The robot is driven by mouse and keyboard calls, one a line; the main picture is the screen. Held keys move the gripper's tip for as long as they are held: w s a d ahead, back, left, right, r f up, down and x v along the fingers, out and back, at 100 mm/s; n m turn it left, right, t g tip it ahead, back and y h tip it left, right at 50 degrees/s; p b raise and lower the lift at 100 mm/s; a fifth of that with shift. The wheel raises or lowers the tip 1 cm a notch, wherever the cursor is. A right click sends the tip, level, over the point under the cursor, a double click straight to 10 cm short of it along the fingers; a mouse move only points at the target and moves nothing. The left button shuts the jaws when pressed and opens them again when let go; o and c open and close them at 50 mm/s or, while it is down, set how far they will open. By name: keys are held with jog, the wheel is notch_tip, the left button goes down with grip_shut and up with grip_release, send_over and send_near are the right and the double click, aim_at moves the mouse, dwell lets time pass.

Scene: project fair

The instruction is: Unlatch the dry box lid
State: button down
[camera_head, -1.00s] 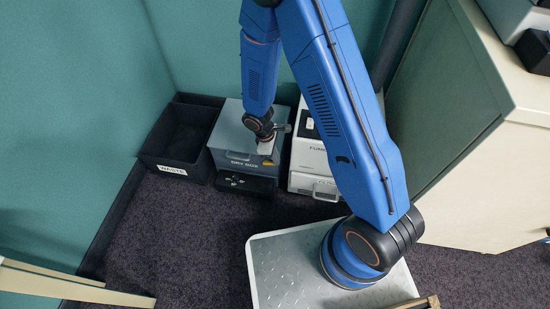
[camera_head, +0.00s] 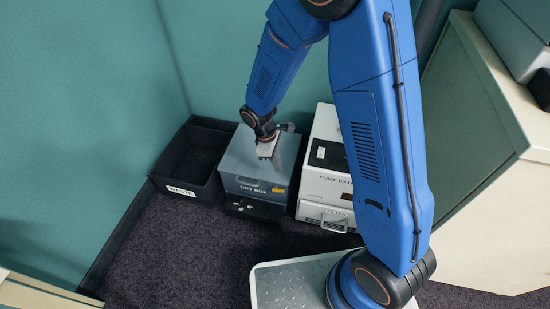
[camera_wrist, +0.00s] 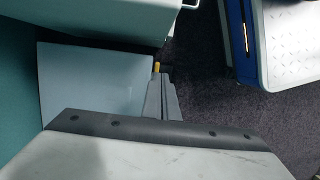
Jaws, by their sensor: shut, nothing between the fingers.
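My gripper (camera_head: 266,155) is over the right part of the lid, behind the latch. In the wrist view the fingers (camera_wrist: 159,95) are together and empty, with the yellow latch (camera_wrist: 156,67) just past their tips. Whether they touch it, and whether the latch is fastened, I cannot tell. The lid (camera_wrist: 92,80) looks flat and closed.
A black waste bin (camera_head: 168,180) stands left of the dry box. A white fume extractor (camera_head: 325,185) stands close on its right. A black unit (camera_head: 245,208) sits below the box front. Dark carpet (camera_head: 190,255) is clear in front. A cream cabinet (camera_head: 490,200) stands at right.

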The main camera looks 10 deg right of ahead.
jog(key=shift+v, duration=1.85)
